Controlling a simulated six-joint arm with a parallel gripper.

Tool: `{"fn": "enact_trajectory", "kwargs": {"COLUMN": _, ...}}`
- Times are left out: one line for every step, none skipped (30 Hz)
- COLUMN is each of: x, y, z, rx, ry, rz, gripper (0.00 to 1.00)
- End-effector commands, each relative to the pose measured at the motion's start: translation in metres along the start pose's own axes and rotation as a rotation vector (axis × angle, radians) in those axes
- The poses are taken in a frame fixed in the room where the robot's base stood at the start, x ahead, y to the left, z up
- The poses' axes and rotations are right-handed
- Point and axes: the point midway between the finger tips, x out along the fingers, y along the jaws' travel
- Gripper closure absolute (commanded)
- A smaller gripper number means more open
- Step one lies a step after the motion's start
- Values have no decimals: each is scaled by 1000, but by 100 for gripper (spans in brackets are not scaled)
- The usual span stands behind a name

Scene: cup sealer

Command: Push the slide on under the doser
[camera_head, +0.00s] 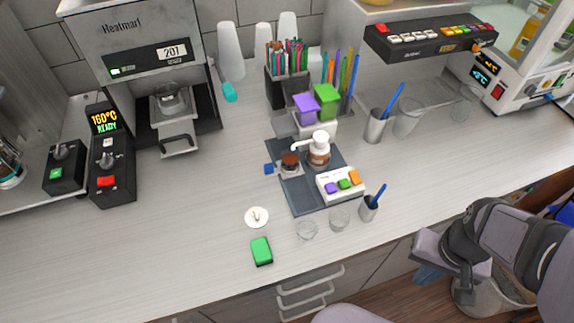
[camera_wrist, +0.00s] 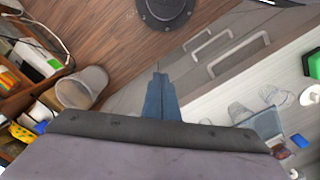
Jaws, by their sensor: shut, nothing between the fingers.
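The doser, a station with purple and green hoppers (camera_head: 314,104) and a white pump spout (camera_head: 312,143), stands on a dark base plate (camera_head: 302,200) in the head view. A small blue tab (camera_head: 268,169), which looks like the slide's end, sticks out at the plate's left edge. A small cup with dark brown content (camera_head: 290,162) stands beside the tab, near the spout. How far the slide reaches under the doser I cannot tell. My gripper (camera_head: 429,274) is off the counter's front edge at lower right, far from the slide. Its blue fingers (camera_wrist: 160,80) are together and empty.
A button panel (camera_head: 341,183), clear cups (camera_head: 307,229) and a grey cup with a blue stick (camera_head: 369,208) stand at the plate's front. A white lid (camera_head: 256,217) and green block (camera_head: 261,250) lie left. The sealer (camera_head: 140,60) stands at back left. Counter left of the tab is clear.

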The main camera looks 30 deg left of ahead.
Motion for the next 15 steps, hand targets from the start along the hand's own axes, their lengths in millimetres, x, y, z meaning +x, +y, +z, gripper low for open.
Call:
{"fn": "enact_trajectory", "kwargs": {"x": 0, "y": 0, "z": 0, "rx": 0, "ry": 0, "rz": 0, "gripper": 100}}
{"fn": "enact_trajectory", "kwargs": {"x": 0, "y": 0, "z": 0, "rx": 0, "ry": 0, "rz": 0, "gripper": 100}}
{"fn": "enact_trajectory", "kwargs": {"x": 0, "y": 0, "z": 0, "rx": 0, "ry": 0, "rz": 0, "gripper": 100}}
{"fn": "enact_trajectory", "kwargs": {"x": 0, "y": 0, "z": 0, "rx": 0, "ry": 0, "rz": 0, "gripper": 100}}
{"fn": "enact_trajectory", "kwargs": {"x": 0, "y": 0, "z": 0, "rx": 0, "ry": 0, "rz": 0, "gripper": 100}}
{"fn": "enact_trajectory", "kwargs": {"x": 0, "y": 0, "z": 0, "rx": 0, "ry": 0, "rz": 0, "gripper": 100}}
{"fn": "enact_trajectory", "kwargs": {"x": 0, "y": 0, "z": 0, "rx": 0, "ry": 0, "rz": 0, "gripper": 93}}
{"fn": "enact_trajectory", "kwargs": {"x": 0, "y": 0, "z": 0, "rx": -2, "ry": 1, "rz": 0, "gripper": 86}}
{"fn": "enact_trajectory", "kwargs": {"x": -1, "y": -1, "z": -2, "rx": -8, "ry": 5, "rz": -2, "gripper": 76}}
{"fn": "enact_trajectory", "kwargs": {"x": -1, "y": -3, "z": -4, "rx": -16, "ry": 11, "rz": -3, "gripper": 70}}
{"fn": "enact_trajectory", "kwargs": {"x": -2, "y": -5, "z": -7, "rx": -28, "ry": 19, "rz": -6, "gripper": 70}}
{"fn": "enact_trajectory", "kwargs": {"x": -5, "y": -10, "z": -13, "rx": -52, "ry": 36, "rz": -11, "gripper": 70}}
{"fn": "enact_trajectory", "kwargs": {"x": -7, "y": -14, "z": -19, "rx": -76, "ry": 52, "rz": -16, "gripper": 70}}
{"fn": "enact_trajectory", "kwargs": {"x": -9, "y": -20, "z": -26, "rx": -105, "ry": 72, "rz": -21, "gripper": 70}}
{"fn": "enact_trajectory", "kwargs": {"x": -14, "y": -29, "z": -36, "rx": -151, "ry": 104, "rz": -30, "gripper": 70}}
